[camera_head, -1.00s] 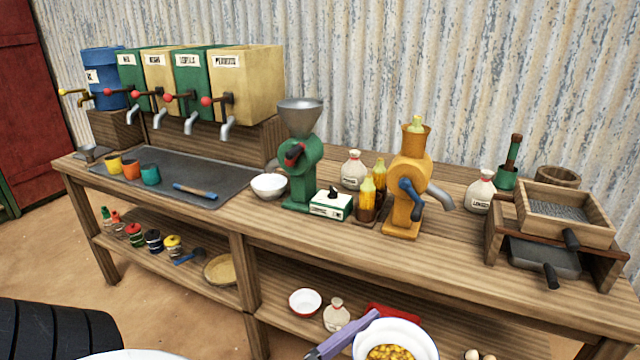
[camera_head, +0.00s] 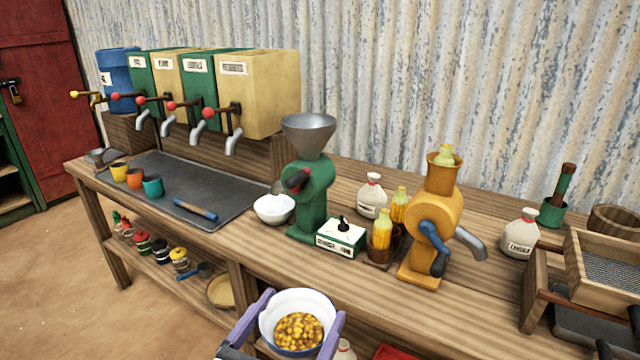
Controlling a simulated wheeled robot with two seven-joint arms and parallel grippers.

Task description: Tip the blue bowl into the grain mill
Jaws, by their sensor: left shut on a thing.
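The bowl (camera_head: 269,323), white inside with a bluish rim and outer edge, holds yellow kernels (camera_head: 299,333). It is at the bottom middle, in front of the bench edge, and looks about level. My left gripper (camera_head: 292,322) is shut on it, with a purple finger on each side. A green mill with a grey metal hopper (camera_head: 309,140) stands on the bench, beyond and above the bowl in the picture. The inside of the hopper is mostly hidden. My right gripper is not in view.
A white bowl (camera_head: 274,209) of white contents stands left of the green mill. The front bench strip (camera_head: 330,275) is clear.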

